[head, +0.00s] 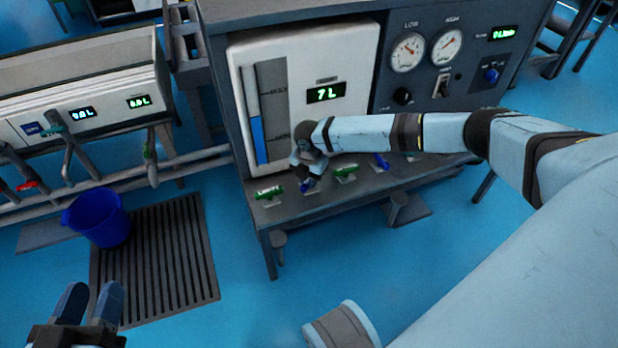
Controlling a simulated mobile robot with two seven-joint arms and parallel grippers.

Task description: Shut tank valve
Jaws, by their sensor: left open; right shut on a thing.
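The tank (262,112) is a white panel with a level gauge partly filled blue and a display reading 7 L. A row of valves sits on the grey ledge below it: a green one (270,192) at the left, a green one (345,170) further right and a blue one (381,161) beyond. My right gripper (307,181) reaches down to the ledge between the two green valves and is shut on a blue valve handle (308,185), mostly hidden by the fingers. My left gripper (94,292) is open and empty at the lower left, over the floor.
A control panel (465,75) with two dials stands right of the tank. Pipes and a bench with displays (100,104) lie at the left.

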